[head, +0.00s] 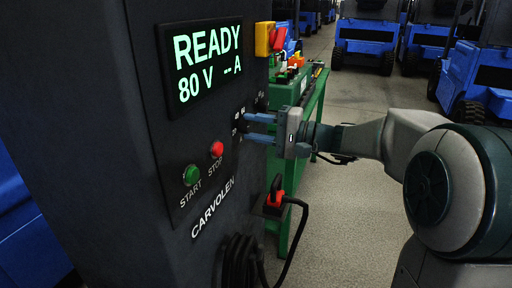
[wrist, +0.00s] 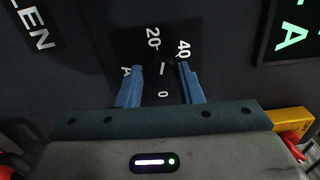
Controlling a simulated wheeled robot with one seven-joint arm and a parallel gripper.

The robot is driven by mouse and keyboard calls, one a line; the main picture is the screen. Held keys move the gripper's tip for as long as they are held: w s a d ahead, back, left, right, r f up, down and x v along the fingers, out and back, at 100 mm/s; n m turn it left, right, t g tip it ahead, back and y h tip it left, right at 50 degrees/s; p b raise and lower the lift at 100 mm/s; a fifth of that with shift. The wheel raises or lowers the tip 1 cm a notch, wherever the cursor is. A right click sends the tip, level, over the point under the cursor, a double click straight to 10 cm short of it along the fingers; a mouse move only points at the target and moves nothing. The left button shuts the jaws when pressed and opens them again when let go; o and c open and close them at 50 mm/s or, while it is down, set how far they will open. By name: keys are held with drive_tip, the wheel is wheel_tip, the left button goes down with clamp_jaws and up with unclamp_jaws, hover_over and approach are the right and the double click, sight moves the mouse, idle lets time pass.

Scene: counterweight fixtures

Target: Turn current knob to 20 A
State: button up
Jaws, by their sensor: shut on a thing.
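The dark current knob (wrist: 161,80) sits between my gripper's blue fingers in the wrist view; its outline is hard to see against the black panel. A short white mark (wrist: 162,69) shows between the fingers, just below the white "20" (wrist: 153,38). The "40" (wrist: 183,48) is up and right of the mark, and an "A" (wrist: 126,71) is by the left finger. My gripper (head: 246,127) is shut on the knob at the cabinet's right side in the head view, where the fingers mostly hide the knob.
The charger cabinet's display (head: 205,65) reads READY, 80 V, --A. Green START (head: 191,174) and red STOP (head: 216,149) buttons are below it. A red plug with black cable (head: 275,200) hangs below my gripper.

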drive_tip(key=n+b, duration=0.1)
drive_tip(key=b, duration=0.1)
drive_tip(key=n+b, duration=0.2)
drive_tip(key=shift+f+b, duration=0.25)
drive_tip(key=shift+b, duration=0.05)
drive_tip(key=shift+r+n+b, duration=0.15)
drive_tip(key=shift+n+b, duration=0.25)
drive_tip(key=shift+b, duration=0.05)
drive_tip(key=o, duration=1)
drive_tip(key=shift+c, duration=0.2)
drive_tip(key=p+v, duration=0.2)
drive_tip(key=v, duration=1.2)
drive_tip(key=shift+p, duration=0.35)
drive_tip(key=shift+a+r, duration=0.1)
